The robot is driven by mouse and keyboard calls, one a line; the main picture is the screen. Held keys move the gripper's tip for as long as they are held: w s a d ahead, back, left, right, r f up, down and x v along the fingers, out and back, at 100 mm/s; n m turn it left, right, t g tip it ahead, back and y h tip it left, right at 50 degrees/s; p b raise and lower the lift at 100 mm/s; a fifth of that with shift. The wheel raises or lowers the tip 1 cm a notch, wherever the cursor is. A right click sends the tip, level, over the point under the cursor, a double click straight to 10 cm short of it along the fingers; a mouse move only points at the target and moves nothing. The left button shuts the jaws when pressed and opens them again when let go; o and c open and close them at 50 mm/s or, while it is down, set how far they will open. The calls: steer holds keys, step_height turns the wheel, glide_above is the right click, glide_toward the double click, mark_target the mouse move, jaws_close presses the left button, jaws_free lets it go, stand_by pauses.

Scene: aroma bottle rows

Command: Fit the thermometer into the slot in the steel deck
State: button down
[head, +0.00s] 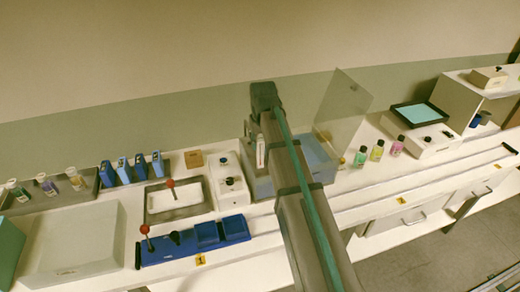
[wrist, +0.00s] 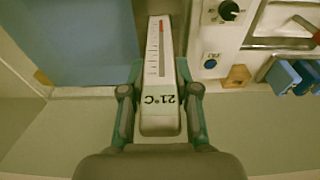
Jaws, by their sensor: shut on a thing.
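The thermometer is a pale, long block with a scale, a red bar and a "21°C" label (wrist: 160,85). My gripper (wrist: 159,72) is shut on it, one finger on each side, in the wrist view. In the head view the thermometer (head: 260,152) shows upright as a small pale piece left of my arm, over or beside the steel bath (head: 262,186). My arm hides most of my gripper there. The steel deck seems to be the bath's top rim; I cannot make out the slot in either view. Whether the thermometer touches the deck cannot be told.
The bath's blue interior (wrist: 70,40) lies left of the thermometer in the wrist view. A clear panel (head: 343,105) stands tilted at the bath's right. A white unit with knobs (head: 229,182) is close on the left. Small bottles (head: 377,150) stand to the right.

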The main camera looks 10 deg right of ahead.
mark_target(260, 150)
steer(key=shift+f+p, duration=0.5)
steer(key=shift+f, duration=1.35)
steer(key=c, duration=0.9)
jaws_free()
steer(key=shift+o, duration=0.2)
steer(key=r+b, duration=0.1)
steer(key=r, duration=0.3)
steer(key=s+r+b, duration=0.1)
steer(key=r, duration=0.3)
steer(key=r+b, duration=0.1)
steer(key=r, duration=0.3)
steer(key=shift+s+d, duration=0.1)
steer(key=shift+s, duration=0.3)
